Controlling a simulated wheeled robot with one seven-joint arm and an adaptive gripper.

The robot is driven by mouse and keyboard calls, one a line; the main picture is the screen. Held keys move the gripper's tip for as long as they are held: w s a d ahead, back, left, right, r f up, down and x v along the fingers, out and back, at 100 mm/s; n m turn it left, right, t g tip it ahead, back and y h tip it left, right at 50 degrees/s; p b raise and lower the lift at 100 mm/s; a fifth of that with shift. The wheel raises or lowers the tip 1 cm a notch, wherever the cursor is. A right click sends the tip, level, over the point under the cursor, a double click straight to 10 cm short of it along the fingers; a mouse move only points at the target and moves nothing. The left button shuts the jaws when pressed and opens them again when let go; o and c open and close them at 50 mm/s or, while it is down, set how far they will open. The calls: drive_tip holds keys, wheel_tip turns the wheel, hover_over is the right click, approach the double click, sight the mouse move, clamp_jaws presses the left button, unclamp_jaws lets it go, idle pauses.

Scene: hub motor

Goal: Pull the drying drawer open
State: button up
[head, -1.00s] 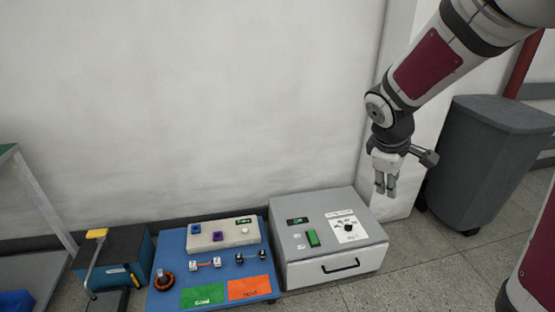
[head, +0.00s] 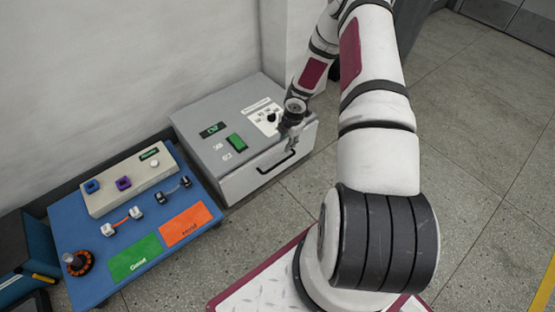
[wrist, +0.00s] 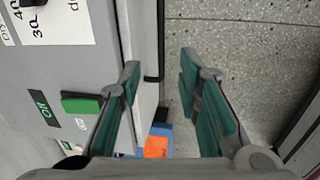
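The drying drawer is the white front (head: 250,180) of a grey box (head: 205,125), and it looks shut. It has a black bar handle (head: 274,165). In the wrist view the drawer front (wrist: 145,50) runs down the middle, with the handle (wrist: 154,78) beside it. My gripper (wrist: 160,72) is open and empty, with its teal-padded fingers on either side of the handle in the picture. I cannot tell whether the handle is at fingertip depth. In the head view my gripper (head: 292,143) is small and partly hidden, close to the front's right part.
The box top has a green switch (head: 236,142) and a black dial (head: 271,117). A blue table (head: 95,285) with small parts and green and orange mats stands to the left. Bare floor lies in front of the drawer. A wall is behind.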

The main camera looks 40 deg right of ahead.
sight(281, 162)
drive_tip(key=w+f+b, duration=0.1)
drive_tip(key=f, duration=0.4)
drive_tip(key=f+b, duration=0.2)
drive_tip(key=f, duration=0.3)
drive_tip(key=w+f+b, duration=0.1)
drive_tip(key=f+b, duration=0.1)
drive_tip(key=f, duration=0.3)
drive_tip(key=shift+w+a+f, duration=0.1)
drive_tip(key=shift+w, duration=0.25)
drive_tip(key=shift+c, duration=0.5)
clamp_jaws()
